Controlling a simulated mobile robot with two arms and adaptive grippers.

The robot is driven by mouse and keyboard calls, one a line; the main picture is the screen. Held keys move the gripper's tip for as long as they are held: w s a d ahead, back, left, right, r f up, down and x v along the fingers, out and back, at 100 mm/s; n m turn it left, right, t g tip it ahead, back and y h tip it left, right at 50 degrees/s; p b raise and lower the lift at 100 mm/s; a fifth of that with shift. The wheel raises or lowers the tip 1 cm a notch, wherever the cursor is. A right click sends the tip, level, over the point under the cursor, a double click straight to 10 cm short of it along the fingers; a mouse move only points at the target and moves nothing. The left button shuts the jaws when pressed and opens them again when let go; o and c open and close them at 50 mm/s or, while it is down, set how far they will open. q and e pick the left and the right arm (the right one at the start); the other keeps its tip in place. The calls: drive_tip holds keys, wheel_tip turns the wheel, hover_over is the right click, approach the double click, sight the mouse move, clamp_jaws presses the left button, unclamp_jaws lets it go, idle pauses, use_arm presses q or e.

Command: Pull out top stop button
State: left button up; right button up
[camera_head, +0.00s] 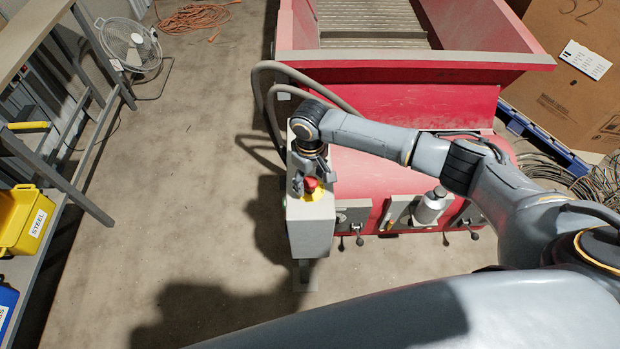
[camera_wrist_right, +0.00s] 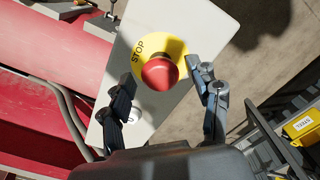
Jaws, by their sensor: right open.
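The red stop button (camera_head: 311,185) sits on a yellow disc on top of the grey control box (camera_head: 311,230). In the right wrist view the red button (camera_wrist_right: 160,73) is large, with a yellow disc (camera_wrist_right: 153,44) marked STOP around it. My right gripper (camera_head: 309,176) is over the box at the button. In the wrist view its two fingers (camera_wrist_right: 165,84) are spread, one on each side of the button, with a gap visible on the left side. Whether the right finger touches the disc's edge I cannot tell. My left gripper is not in view.
The red machine (camera_head: 410,100) stands right behind the box, with grey hoses (camera_head: 268,95) beside it. A shelf with a yellow bin (camera_head: 22,222) is at the left. A fan (camera_head: 130,45) and an orange cable (camera_head: 195,16) are at the back. The floor left of the box is clear.

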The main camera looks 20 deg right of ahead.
sight(310, 181)
wheel_tip(310, 181, up, 12)
drive_tip(key=shift+f, duration=0.25)
idle(0.5)
